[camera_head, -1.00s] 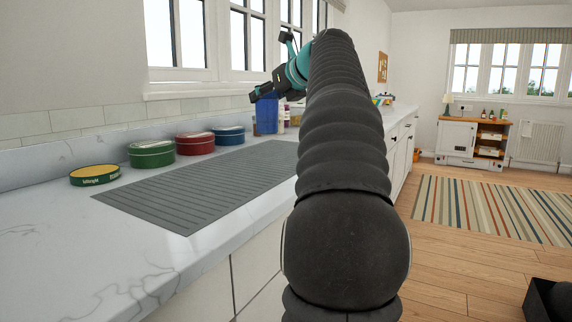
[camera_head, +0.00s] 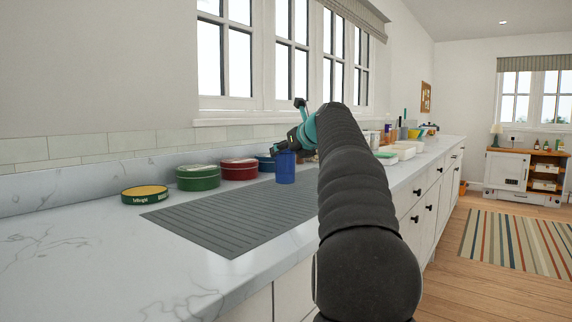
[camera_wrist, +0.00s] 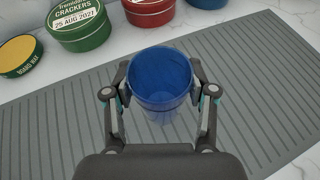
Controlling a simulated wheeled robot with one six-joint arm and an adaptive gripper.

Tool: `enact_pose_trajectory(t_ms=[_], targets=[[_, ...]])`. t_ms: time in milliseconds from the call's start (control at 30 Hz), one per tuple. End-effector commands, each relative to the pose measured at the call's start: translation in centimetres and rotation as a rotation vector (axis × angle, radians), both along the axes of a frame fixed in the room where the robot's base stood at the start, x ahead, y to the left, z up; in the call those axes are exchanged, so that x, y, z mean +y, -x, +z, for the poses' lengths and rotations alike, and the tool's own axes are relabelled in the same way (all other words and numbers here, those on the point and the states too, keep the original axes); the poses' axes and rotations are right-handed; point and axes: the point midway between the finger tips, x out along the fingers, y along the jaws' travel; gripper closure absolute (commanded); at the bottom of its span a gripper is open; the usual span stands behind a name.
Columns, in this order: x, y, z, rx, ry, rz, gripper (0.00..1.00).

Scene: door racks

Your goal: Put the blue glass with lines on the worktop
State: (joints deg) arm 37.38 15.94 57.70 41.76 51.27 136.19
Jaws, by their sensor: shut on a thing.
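The blue glass (camera_wrist: 160,82) is upright between the two fingers of my gripper (camera_wrist: 160,72) in the wrist view, with its open rim facing the camera. In the head view the blue glass (camera_head: 286,168) hangs under my gripper (camera_head: 285,147), over the grey ribbed mat. I cannot make out lines on the glass, nor whether its base touches the mat. The pale marbled worktop (camera_head: 60,240) runs along the wall, with bare stone in front and to the left of the mat.
The grey ribbed mat (camera_head: 215,222) lies on the worktop. Behind it stand a yellow-lidded tin (camera_head: 145,195), a green tin (camera_head: 198,178), a red tin (camera_head: 238,169) and a blue tin (camera_head: 265,162). White trays (camera_head: 398,151) and bottles stand farther along.

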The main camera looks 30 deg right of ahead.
Motion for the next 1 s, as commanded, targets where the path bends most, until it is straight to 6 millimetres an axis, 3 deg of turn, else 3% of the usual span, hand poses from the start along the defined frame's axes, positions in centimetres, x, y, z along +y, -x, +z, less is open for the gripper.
enact_pose_trajectory(t_ms=[200,600,633,700,1000], targets=[[0.0,0.1,-3.1,0.000,-0.001,-0.001,1.00],[0.0,0.1,-3.5,-0.001,0.000,-0.001,1.00],[0.0,0.1,-3.5,0.000,-0.001,-0.001,0.39],[0.0,0.1,-3.5,0.000,-0.001,-0.001,0.21],[0.0,0.1,-3.5,0.000,-0.001,-0.001,0.19]])
